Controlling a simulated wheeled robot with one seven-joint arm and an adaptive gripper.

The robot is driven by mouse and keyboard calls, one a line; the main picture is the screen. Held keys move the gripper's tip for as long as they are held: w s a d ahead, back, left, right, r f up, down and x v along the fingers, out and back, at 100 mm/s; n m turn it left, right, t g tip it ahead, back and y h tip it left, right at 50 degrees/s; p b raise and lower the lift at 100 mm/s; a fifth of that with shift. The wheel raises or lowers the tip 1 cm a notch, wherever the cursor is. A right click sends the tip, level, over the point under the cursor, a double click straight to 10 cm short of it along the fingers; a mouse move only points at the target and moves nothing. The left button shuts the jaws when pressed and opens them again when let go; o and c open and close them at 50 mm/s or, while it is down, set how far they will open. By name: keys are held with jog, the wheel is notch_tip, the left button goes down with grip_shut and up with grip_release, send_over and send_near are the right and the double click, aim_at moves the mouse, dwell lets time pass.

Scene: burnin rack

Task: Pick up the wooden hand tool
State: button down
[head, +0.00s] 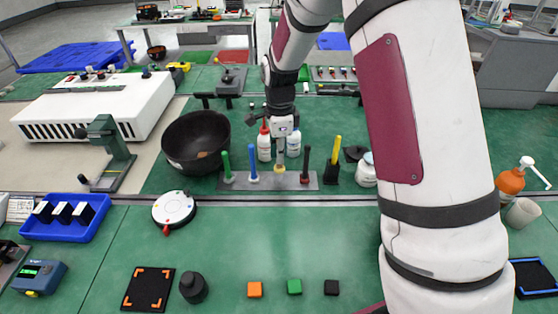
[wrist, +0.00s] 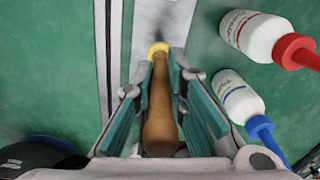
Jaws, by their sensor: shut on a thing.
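The wooden hand tool shows in the wrist view as a brown wooden handle (wrist: 160,118) with a yellow collar at its far end. It runs lengthwise between the two teal pads of my gripper (wrist: 158,85), which is shut on it. In the head view my gripper (head: 282,140) points down over the grey metal rack (head: 240,181). The tool's lower part (head: 280,160) shows below the fingers, upright, its yellow end at the rack. I cannot tell whether it is clear of the rack. The fingers hide its upper part.
Green (head: 226,165), blue (head: 253,168) and dark red (head: 306,164) handled tools stand in the rack beside it. Two white bottles, red-capped (wrist: 260,38) and blue-capped (wrist: 238,97), stand close behind. A black bowl (head: 190,140) is left.

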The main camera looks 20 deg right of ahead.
jog(key=s+r, duration=0.1)
jog(key=s, duration=1.5)
jog(key=shift+a, duration=0.45)
